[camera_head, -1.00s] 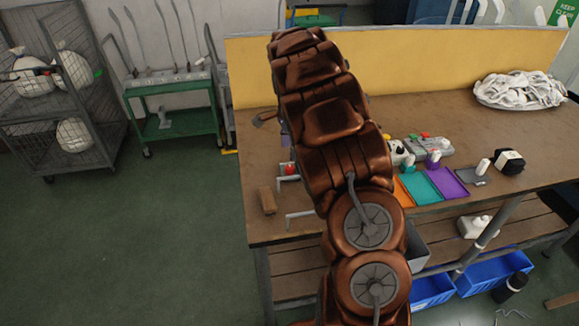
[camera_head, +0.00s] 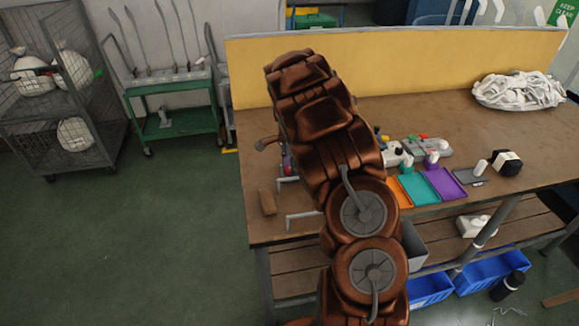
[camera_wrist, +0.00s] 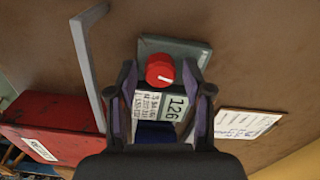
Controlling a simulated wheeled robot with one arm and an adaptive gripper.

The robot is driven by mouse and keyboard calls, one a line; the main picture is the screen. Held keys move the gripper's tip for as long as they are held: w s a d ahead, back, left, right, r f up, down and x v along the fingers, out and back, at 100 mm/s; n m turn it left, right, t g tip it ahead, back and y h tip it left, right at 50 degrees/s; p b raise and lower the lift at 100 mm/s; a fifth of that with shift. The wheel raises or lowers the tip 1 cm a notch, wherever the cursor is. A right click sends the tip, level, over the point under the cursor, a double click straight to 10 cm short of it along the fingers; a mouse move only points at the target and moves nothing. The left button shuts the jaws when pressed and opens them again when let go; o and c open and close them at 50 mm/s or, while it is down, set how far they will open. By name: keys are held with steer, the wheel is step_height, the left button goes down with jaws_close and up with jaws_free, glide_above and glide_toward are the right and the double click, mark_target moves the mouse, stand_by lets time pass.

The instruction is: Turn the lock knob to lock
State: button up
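The red lock knob (camera_wrist: 160,70) has a white line on its top and sits on a grey plate (camera_wrist: 190,50) in the wrist view. A label with the number 126 (camera_wrist: 175,107) lies just below the knob. My gripper (camera_wrist: 160,78) is open and empty, with one finger on each side of the knob and label; I see gaps between the fingers and the knob. In the head view my gripper (camera_head: 286,162) is mostly hidden behind my arm, low over the left part of the table. The knob is hard to make out there.
A grey metal bracket (camera_wrist: 88,70) and a red box (camera_wrist: 50,125) stand left of the knob in the wrist view. A white label card (camera_wrist: 245,122) is at right. The workbench (camera_head: 430,118) holds orange, teal and purple trays (camera_head: 445,183) and a heap of white socks (camera_head: 520,90).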

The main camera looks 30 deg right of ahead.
jaws_close()
stand_by(0.3)
steer(key=m+b, duration=0.1)
steer(key=m, duration=0.1)
steer(key=shift+m, duration=0.4)
steer(key=shift+m+b, duration=0.45)
steer(key=shift+m, duration=1.15)
steer(key=shift+r, duration=0.1)
steer(key=shift+o, duration=1.3)
jaws_free()
